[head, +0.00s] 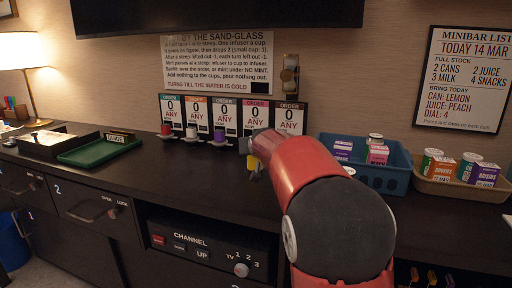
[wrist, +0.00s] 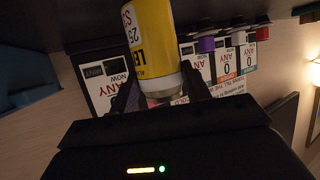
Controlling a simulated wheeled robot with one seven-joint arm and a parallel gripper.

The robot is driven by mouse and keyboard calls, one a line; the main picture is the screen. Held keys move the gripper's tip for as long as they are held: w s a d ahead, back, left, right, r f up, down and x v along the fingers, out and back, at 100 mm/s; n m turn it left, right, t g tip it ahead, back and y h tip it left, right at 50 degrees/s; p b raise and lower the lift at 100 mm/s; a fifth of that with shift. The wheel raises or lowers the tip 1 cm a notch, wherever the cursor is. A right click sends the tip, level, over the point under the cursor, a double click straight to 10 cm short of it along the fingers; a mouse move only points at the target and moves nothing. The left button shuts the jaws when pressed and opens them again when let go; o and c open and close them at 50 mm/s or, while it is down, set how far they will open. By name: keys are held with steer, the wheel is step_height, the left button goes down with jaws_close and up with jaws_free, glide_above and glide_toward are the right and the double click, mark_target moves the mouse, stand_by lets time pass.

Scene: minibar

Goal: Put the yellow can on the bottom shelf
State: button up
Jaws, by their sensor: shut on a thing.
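The yellow can (wrist: 154,40) is between the two fingers of my gripper (wrist: 160,92) in the wrist view, with a silver end and dark lettering. In the head view only a small yellow part of the can (head: 254,163) shows below my gripper (head: 250,150), above the dark counter in front of the order cards. My red and black arm hides most of the can there. No shelf that I can clearly tell as the bottom shelf shows. A dark opening with small items (head: 432,275) shows at the lower right, partly cut off.
A blue basket (head: 395,182) and a tan basket (head: 440,188) with cans and cartons stand to the right. Small cups (head: 191,133) stand before the order cards (head: 196,113). A green tray (head: 98,151) lies left. The counter's left middle is clear.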

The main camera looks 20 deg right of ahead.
steer(key=o, duration=1.2)
steer(key=shift+f, duration=0.1)
steer(key=shift+r, duration=0.25)
steer(key=b+v, duration=0.3)
steer(key=v, duration=0.9)
steer(key=s+f+g, duration=0.1)
steer(key=s+f, duration=0.1)
steer(key=s, duration=0.2)
steer(key=s+f+g, duration=0.1)
steer(key=s+f, duration=0.2)
steer(key=s, duration=0.2)
steer(key=s+a+f+g+y, duration=0.1)
steer(key=s+f, duration=0.1)
steer(key=s, duration=0.2)
steer(key=shift+s+a+f, duration=0.1)
steer(key=shift+s+f, duration=0.15)
steer(key=shift+f, duration=0.1)
steer(key=shift+o, duration=0.5)
steer(key=s+a+f+n+g, duration=0.1)
steer(key=s+a+f+g, duration=0.1)
steer(key=s+f, duration=0.4)
steer(key=s+a+f+g+y, duration=0.1)
steer(key=s+a+f+g, duration=0.1)
steer(key=s+f, duration=0.5)
steer(key=s, duration=0.5)
steer(key=shift+s+a+n+g, duration=0.3)
steer(key=shift+s+a+n, duration=0.05)
steer(key=shift+n, duration=0.05)
steer(key=shift+s+f, duration=0.25)
steer(key=shift+s, duration=0.05)
